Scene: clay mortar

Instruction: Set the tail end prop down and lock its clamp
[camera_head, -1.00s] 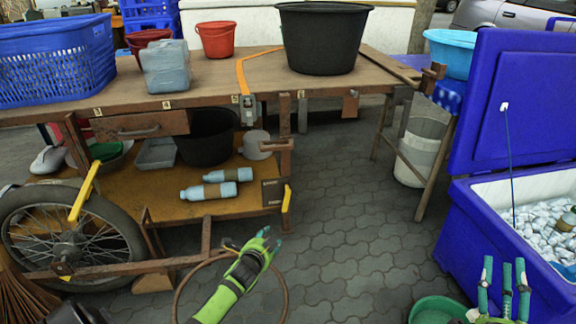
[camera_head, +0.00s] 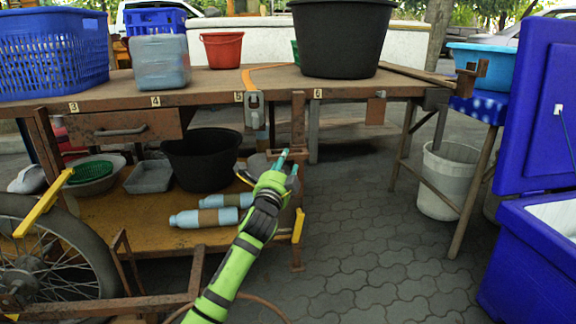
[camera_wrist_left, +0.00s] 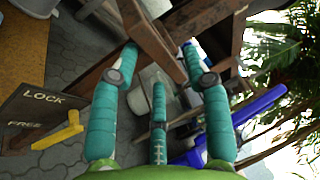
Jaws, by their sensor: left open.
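A brown upright bar (camera_head: 298,115) at the right end of the cart's frame looks like the tail end prop; its lower part is partly hidden behind my left gripper (camera_head: 287,165). Below it is a yellow clamp lever (camera_head: 298,226), hanging down. In the left wrist view, a dark plate reads LOCK above and FREE below (camera_wrist_left: 40,112), and the yellow lever (camera_wrist_left: 60,132) lies by FREE. My left gripper's teal fingers are spread, with a brown bar (camera_wrist_left: 148,42) just beyond them; I cannot tell if they touch it. My right gripper is out of view.
The cart top (camera_head: 220,82) carries a blue basket (camera_head: 52,55), a clear container and a black tub (camera_head: 340,38). Blue bottles (camera_head: 205,217) lie on the lower shelf. A blue cooler (camera_head: 530,255) stands at right. Paving (camera_head: 360,235) between is clear.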

